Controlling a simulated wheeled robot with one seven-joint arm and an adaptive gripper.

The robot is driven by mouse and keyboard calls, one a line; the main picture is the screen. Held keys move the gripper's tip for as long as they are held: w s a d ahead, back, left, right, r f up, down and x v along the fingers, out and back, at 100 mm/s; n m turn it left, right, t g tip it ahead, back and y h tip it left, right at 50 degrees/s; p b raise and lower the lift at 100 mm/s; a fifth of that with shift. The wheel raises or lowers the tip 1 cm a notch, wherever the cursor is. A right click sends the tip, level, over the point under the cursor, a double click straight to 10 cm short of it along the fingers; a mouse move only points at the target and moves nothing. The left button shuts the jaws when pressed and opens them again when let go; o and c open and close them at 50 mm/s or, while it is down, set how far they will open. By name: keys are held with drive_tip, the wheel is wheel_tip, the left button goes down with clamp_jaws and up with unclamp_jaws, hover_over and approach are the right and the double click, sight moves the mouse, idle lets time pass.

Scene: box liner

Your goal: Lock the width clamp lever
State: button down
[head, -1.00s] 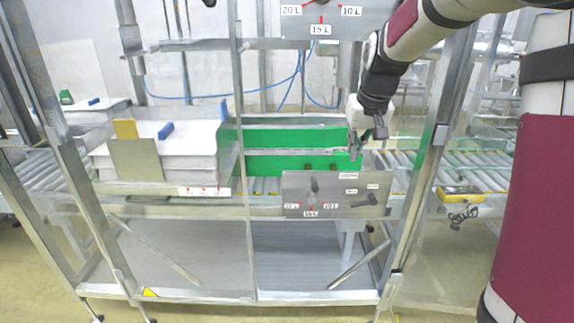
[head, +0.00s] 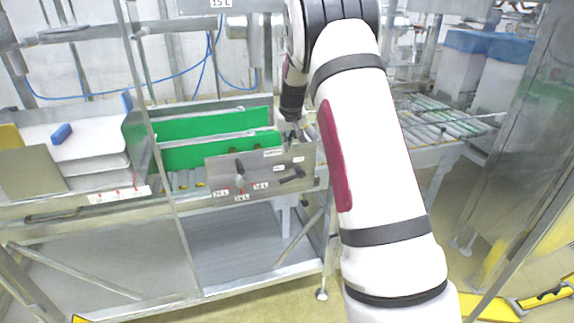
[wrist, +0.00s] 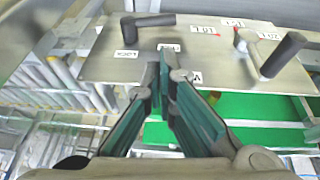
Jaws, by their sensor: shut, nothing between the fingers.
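The width clamp lever is most likely the black lever (head: 292,174) at the right of the metal panel (head: 222,172) in the head view. In the wrist view this black lever (wrist: 148,20) lies roughly sideways at the top, beside small labels, one reading like "LOCK". My gripper (head: 293,138) is at the panel's upper right edge in the head view. In the wrist view my gripper (wrist: 172,72) is shut and empty, its fingertips over the panel below the lever and apart from it in the picture. I cannot tell whether they touch the panel.
A second black handle (wrist: 275,55) with volume labels sits on the same panel, also seen in the head view (head: 240,177). Green guide walls (head: 215,130) stand behind the panel. A roller conveyor (head: 435,125) runs right. A frame post (head: 150,130) stands left of the panel.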

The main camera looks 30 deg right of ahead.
drive_tip(key=x, duration=1.3)
drive_tip(key=shift+s+d+f+b, duration=0.15)
drive_tip(key=shift+s+f+b, duration=0.15)
drive_tip(key=shift+f, duration=0.2)
drive_tip(key=shift+w+f, duration=0.1)
drive_tip(key=shift+f+b, duration=0.1)
drive_tip(key=shift+b, duration=0.4)
drive_tip(key=shift+h+b, duration=0.3)
